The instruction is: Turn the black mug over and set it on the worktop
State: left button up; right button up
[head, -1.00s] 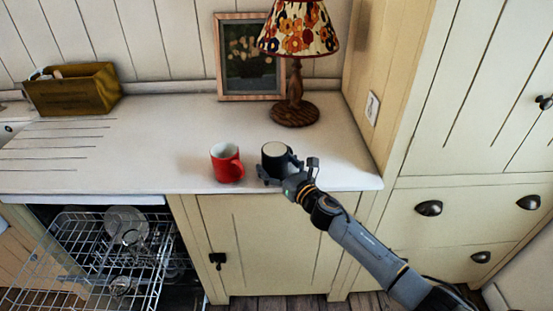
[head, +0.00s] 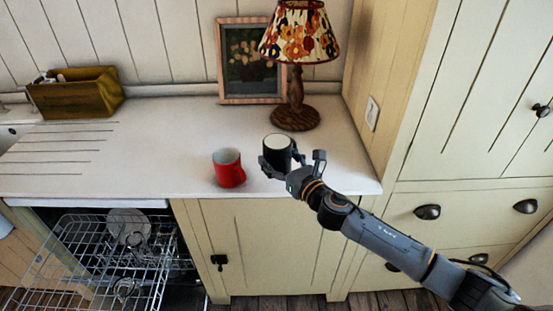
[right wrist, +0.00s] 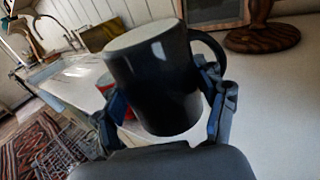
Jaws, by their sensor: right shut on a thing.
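The black mug (head: 277,154) is held over the worktop near its front edge. Its round pale top face points up in the head view; I cannot tell whether this is the mouth or the base. My right gripper (head: 281,166) is shut on its sides. In the right wrist view the black mug (right wrist: 162,85) is tilted between the fingers of the right gripper (right wrist: 168,112), its handle at the upper right. It seems raised, but the gap below it is not clear. The white worktop (head: 170,135) runs along the wall. My left gripper is not in view.
A red mug (head: 228,171) stands close on the left of the black mug. A lamp (head: 296,118) and a framed picture (head: 222,65) stand behind. A wooden box (head: 75,95) is at the far left. An open dishwasher rack (head: 95,260) sits below. The worktop's middle left is clear.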

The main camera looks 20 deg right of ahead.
jog(key=s+a+r+p, duration=0.1)
jog(key=s+a+r, duration=0.1)
jog(key=s, duration=0.6)
jog(key=s+a+r+p, duration=0.2)
jog(key=s+r, duration=0.3)
jog(key=s, duration=0.4)
jog(key=s+a+r+p, duration=0.2)
jog(key=s+r, duration=0.2)
jog(key=s, duration=0.4)
jog(key=shift+s+a, duration=0.3)
jog(key=shift+a, duration=0.05)
jog(key=shift+f, duration=0.1)
jog(key=n+p, duration=0.7)
jog(key=shift+w, duration=0.1)
jog(key=shift+p, duration=0.3)
